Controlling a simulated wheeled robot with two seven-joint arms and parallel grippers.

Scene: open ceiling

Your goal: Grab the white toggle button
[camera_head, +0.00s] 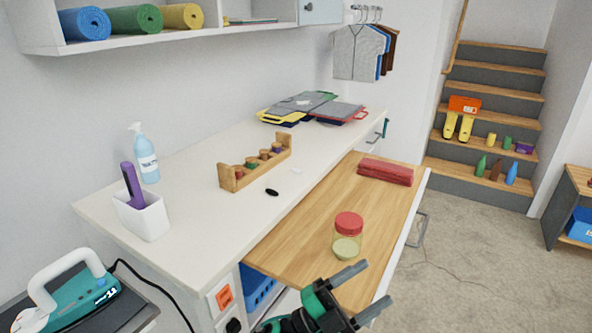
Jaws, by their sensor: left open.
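A small white piece (296,170), which looks like the white toggle button, lies on the white countertop to the right of the wooden rack. It is too small to show detail. A similar small black piece (272,192) lies nearer, a little to the left. My left gripper (376,282) is at the bottom of the view, near the front of the wooden pull-out board. Its two grey fingers are spread apart with nothing between them. It is well apart from the white piece. My right gripper is not in view.
A folded red cloth (385,172) lies farther back. The wooden rack (256,163) holds several small spools. A white cup (143,215) and a pump bottle (147,160) stand at left.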

